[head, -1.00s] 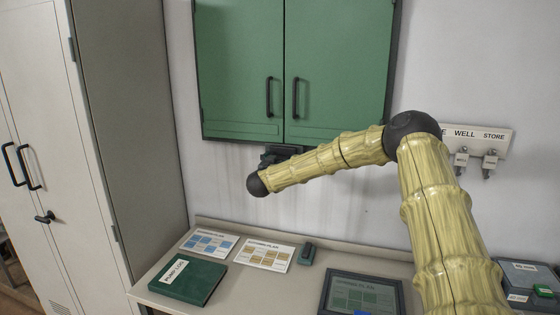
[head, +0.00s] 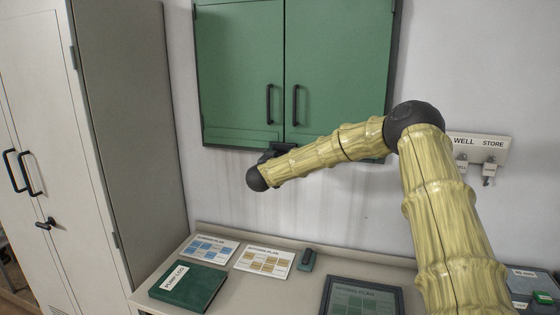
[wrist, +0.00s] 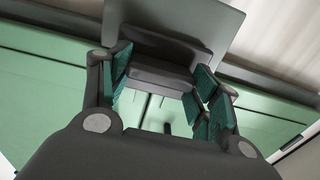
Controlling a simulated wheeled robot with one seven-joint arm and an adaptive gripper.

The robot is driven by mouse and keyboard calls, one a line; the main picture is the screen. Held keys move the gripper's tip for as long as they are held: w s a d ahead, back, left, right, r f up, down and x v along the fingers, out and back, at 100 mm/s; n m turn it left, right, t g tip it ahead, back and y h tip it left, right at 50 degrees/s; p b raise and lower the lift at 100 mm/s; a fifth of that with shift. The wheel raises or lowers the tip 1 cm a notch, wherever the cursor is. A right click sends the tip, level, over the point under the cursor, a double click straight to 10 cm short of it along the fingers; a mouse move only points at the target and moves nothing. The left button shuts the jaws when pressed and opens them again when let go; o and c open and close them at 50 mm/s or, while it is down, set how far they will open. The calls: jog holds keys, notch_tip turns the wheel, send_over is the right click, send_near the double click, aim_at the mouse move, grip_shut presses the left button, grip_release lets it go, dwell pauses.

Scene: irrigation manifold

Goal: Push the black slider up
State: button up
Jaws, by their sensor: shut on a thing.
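In the wrist view the black slider (wrist: 160,76) shows as a dark block between the teal finger pads of my gripper (wrist: 163,85). The fingers are shut on it from both sides. A flat grey plate (wrist: 185,22) lies just beyond the block. In the head view my gripper (head: 272,151) is a small dark shape at the bottom edge of the green cabinet (head: 238,75), near the line between its two doors. My forearm and wrist hide most of it there, and I cannot make out the slider in that view.
A counter (head: 225,292) below holds a green binder (head: 188,287), two printed cards, a small dark device (head: 307,260) and a framed panel (head: 360,297). A key rack (head: 482,148) hangs at right. A tall grey locker (head: 125,130) stands at left. The wall below the cabinet is clear.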

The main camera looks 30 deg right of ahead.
jog(key=shift+r, duration=0.3)
jog(key=o, duration=1.5)
jog(key=shift+c, duration=0.2)
jog(key=shift+f, duration=0.15)
jog(key=v, duration=1.2)
